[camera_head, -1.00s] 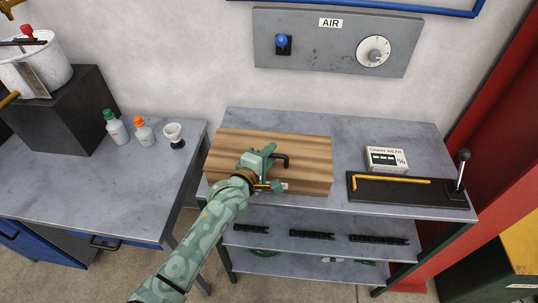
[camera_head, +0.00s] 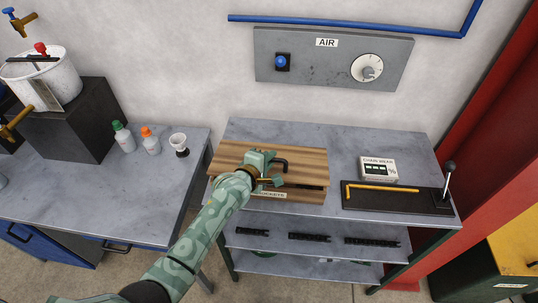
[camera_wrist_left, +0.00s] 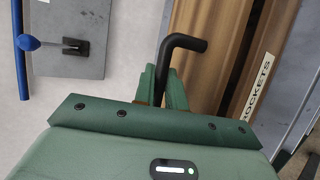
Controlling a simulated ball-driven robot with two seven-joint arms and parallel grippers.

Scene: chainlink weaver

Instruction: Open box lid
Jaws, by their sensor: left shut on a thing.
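The wooden box (camera_head: 310,195) stands on the left part of the grey metal bench. Its striped lid (camera_head: 305,160) is tilted up a little at the front, with a dark gap under its front edge. A black bent handle (camera_head: 282,162) sits on the lid; it also shows in the left wrist view (camera_wrist_left: 186,42). My left gripper (camera_head: 268,170) is shut on the handle, with its green fingers (camera_wrist_left: 163,88) on either side of it. My left arm hides part of the box's front left. My right gripper is in neither view.
A black tray (camera_head: 390,203) with a yellow rod and a lever stands to the right, with a chain wear gauge (camera_head: 378,168) behind it. The AIR panel (camera_head: 330,65) is on the wall behind.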

